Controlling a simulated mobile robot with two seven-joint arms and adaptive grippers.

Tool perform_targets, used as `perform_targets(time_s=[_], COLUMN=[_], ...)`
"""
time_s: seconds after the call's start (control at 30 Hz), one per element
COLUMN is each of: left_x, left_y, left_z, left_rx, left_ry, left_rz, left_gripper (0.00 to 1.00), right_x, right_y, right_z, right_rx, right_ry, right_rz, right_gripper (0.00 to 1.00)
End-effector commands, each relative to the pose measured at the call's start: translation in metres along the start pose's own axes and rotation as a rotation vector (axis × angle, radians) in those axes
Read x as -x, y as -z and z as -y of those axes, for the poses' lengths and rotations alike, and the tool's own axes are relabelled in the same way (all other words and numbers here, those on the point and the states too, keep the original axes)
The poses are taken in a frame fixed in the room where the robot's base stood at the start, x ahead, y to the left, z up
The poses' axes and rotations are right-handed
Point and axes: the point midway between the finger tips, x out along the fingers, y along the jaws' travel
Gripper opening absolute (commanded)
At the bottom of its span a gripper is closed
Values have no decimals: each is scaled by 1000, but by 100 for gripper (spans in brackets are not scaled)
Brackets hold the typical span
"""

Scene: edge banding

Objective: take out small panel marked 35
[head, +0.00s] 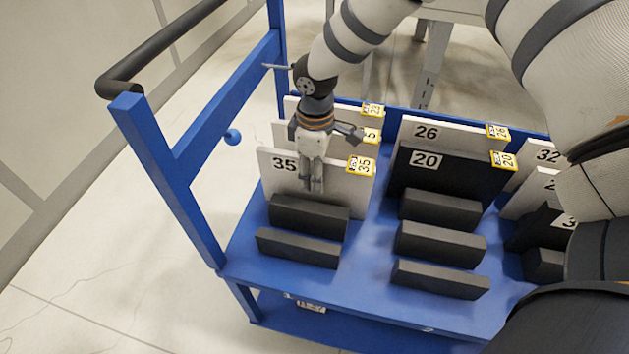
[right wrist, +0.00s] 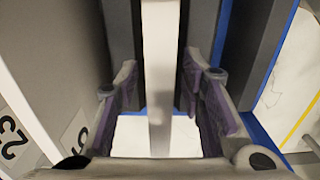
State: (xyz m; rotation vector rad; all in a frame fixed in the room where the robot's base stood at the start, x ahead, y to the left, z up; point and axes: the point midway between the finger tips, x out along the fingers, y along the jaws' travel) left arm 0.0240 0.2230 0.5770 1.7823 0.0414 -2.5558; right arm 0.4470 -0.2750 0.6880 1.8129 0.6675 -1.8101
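The small panel marked 35 (head: 345,198) is light grey with a yellow 35 tag at its top right corner. It stands upright at the front of the cart's left column. My right gripper (head: 315,186) reaches down over its top edge, with fingers visible in front of the panel face. In the right wrist view, the panel's light edge (right wrist: 160,60) runs between the two fingers of the right gripper (right wrist: 158,90). The fingers are spread, with a visible gap on the left side and a small one on the right. My left gripper is not in view.
The blue cart (head: 228,262) has black slotted blocks (head: 308,213) before the panels. Two more light panels stand behind panel 35. Panel 26 (head: 455,133) and black panel 20 (head: 455,182) stand to the right. A handle frame (head: 165,150) rises at left.

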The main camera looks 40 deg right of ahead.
Motion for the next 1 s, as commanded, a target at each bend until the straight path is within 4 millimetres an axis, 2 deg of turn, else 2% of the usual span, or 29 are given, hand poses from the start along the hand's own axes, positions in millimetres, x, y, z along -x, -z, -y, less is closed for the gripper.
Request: perform_targets(time_s=[0.03, 0.07, 0.2, 0.57, 0.67, 0.8, 0.9, 1.0], left_x=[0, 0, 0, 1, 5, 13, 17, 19], left_y=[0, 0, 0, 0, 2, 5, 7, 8], left_z=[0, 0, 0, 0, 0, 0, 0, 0], left_rx=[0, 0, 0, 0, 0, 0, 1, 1], left_ry=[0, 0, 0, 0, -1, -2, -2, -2], left_rz=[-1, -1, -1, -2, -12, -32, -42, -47], left_gripper=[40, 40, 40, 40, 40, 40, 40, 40], right_x=[1, 1, 1, 4, 21, 60, 82, 96], right_y=[0, 0, 0, 1, 2, 2, 1, 1], right_z=[0, 0, 0, 0, -1, -2, -1, -1], right_rx=[0, 0, 0, 1, 1, 1, 1, 1], right_ry=[0, 0, 0, -1, -5, -8, -6, -4], right_rz=[0, 0, 0, -1, -5, -8, -6, -3], right_gripper=[36, 31, 0, 0, 0, 0, 0, 0])
